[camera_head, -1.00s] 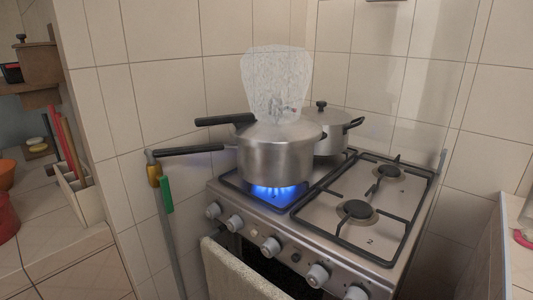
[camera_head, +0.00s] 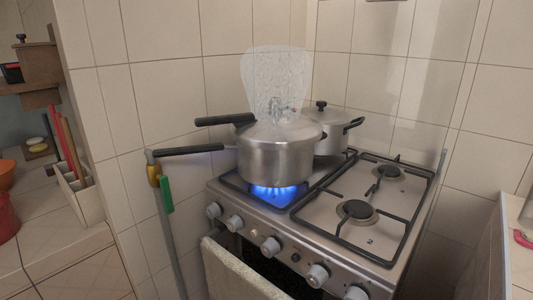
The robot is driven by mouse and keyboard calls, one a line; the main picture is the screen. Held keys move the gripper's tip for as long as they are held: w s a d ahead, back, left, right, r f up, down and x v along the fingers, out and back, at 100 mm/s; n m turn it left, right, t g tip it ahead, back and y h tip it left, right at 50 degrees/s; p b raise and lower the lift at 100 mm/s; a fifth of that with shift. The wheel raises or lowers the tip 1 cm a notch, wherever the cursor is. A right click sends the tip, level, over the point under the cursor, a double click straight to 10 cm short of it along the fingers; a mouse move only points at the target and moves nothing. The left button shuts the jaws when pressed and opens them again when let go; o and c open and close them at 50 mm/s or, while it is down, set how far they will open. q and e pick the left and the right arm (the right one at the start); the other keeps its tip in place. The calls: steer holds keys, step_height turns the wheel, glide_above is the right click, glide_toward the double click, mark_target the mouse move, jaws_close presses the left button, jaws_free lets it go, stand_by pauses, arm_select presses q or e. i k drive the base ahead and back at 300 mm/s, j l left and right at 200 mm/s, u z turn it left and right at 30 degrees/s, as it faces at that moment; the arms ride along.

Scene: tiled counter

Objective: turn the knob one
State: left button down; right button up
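A gas stove (camera_head: 330,236) stands against the tiled wall with a row of several light grey knobs along its sloping front. The knob at the far left (camera_head: 214,210) and the knob beside it (camera_head: 234,223) are in plain view. Further right are a middle knob (camera_head: 270,246), another knob (camera_head: 317,275) and a last knob (camera_head: 356,293) cut by the bottom edge. I cannot read which is number one. A blue flame (camera_head: 272,192) burns under a pressure cooker (camera_head: 275,155) on the front left burner. Neither of my grippers is in view.
The cooker's long black handles (camera_head: 190,150) stick out to the left, and pale steam (camera_head: 276,75) rises above it. A second pot (camera_head: 330,142) stands behind. A towel (camera_head: 235,272) hangs on the oven front. The right burners (camera_head: 358,209) are bare.

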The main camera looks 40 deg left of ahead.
mark_target(237, 222)
steer(key=j+u, duration=0.1)
steer(key=u, duration=1.25)
